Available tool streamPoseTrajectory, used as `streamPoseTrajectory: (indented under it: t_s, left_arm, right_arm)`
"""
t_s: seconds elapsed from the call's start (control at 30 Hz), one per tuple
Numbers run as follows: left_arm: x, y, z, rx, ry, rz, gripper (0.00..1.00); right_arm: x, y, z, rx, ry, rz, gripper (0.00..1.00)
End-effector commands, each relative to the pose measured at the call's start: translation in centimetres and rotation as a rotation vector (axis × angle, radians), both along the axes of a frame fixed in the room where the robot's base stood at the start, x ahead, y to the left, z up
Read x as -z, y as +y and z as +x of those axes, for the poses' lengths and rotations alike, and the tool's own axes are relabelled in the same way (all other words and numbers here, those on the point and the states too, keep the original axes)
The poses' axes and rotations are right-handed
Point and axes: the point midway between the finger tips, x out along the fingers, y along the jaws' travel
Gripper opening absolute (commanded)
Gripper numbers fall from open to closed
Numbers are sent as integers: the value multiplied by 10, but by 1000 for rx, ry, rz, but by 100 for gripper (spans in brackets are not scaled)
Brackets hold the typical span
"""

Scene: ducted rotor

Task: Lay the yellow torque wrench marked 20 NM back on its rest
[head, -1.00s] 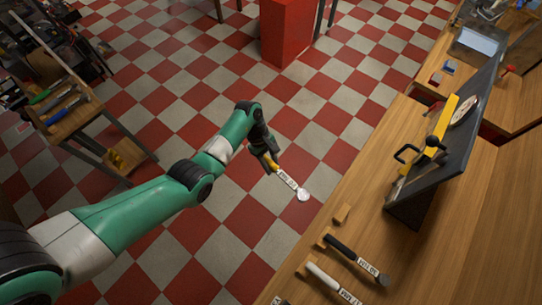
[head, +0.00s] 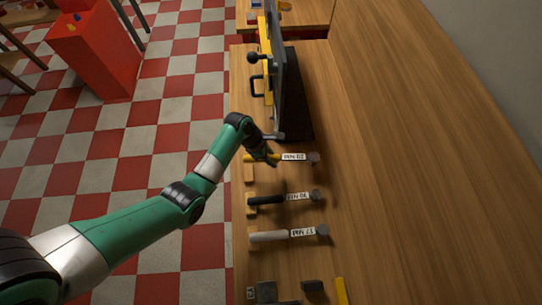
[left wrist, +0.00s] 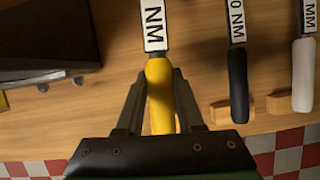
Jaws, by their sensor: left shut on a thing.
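My left gripper (head: 268,156) is shut on the yellow torque wrench (head: 293,156), gripping its yellow handle, which also shows between the fingers in the left wrist view (left wrist: 160,97). The wrench's white label and round head point right, over the bench. Its label reads 20 NM in the head view; only NM shows in the wrist view. An empty wooden rest block (head: 249,173) is near the handle end, just below the wrench in the head view. I cannot tell whether they touch. My right gripper is not in view.
A black-handled wrench (head: 268,199) and a white-handled wrench (head: 275,235) lie in a row on the wooden bench (head: 380,180), each at its block. A dark slanted stand (head: 295,95) rises close beyond the yellow wrench. The bench to the right is clear.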

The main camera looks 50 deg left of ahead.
Motion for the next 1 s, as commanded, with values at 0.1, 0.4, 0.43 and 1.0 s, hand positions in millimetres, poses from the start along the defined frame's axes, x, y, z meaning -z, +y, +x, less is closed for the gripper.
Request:
streamPoseTrajectory:
  t_s: [0.1, 0.4, 0.43, 1.0]
  left_arm:
    - [0, 1, 2, -26, -6, -2, 0]
    - [-2, 1, 2, -24, -5, -3, 0]
    - [-2, 0, 2, -24, -5, -3, 0]
    - [55, 0, 2, -24, -6, -4, 0]
  right_arm:
    - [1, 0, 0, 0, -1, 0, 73]
    - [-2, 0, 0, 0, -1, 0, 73]
    - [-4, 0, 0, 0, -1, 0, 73]
    - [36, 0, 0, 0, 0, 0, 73]
